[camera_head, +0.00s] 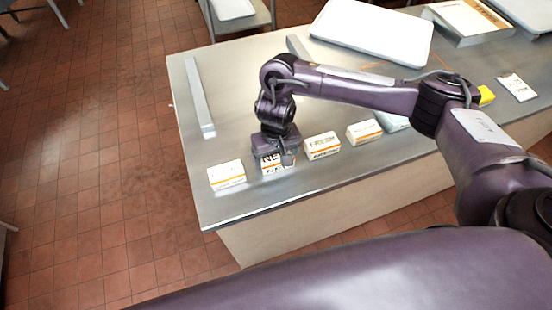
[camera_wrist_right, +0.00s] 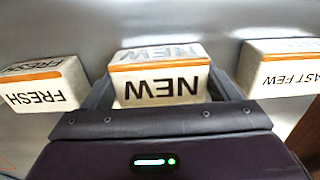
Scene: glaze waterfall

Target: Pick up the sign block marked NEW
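The sign block marked NEW (camera_wrist_right: 158,86) is cream with an orange band and black letters. It sits between the two fingers of my right gripper (camera_wrist_right: 161,76) in the right wrist view, one finger close along each side. Whether the fingers press on it cannot be told. In the head view my right gripper (camera_head: 276,158) points down over this block (camera_head: 272,168), hiding much of its top. The block appears to rest on the grey table in line with similar blocks. My left gripper is not in view.
In the right wrist view, a FRESH block (camera_wrist_right: 45,86) is at left and a LAST FEW block (camera_wrist_right: 284,68) at right. The table (camera_head: 300,186) also holds a long bar (camera_head: 199,98), a white tray (camera_head: 372,32) and a yellow item (camera_head: 486,95). The table's front edge is near the blocks.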

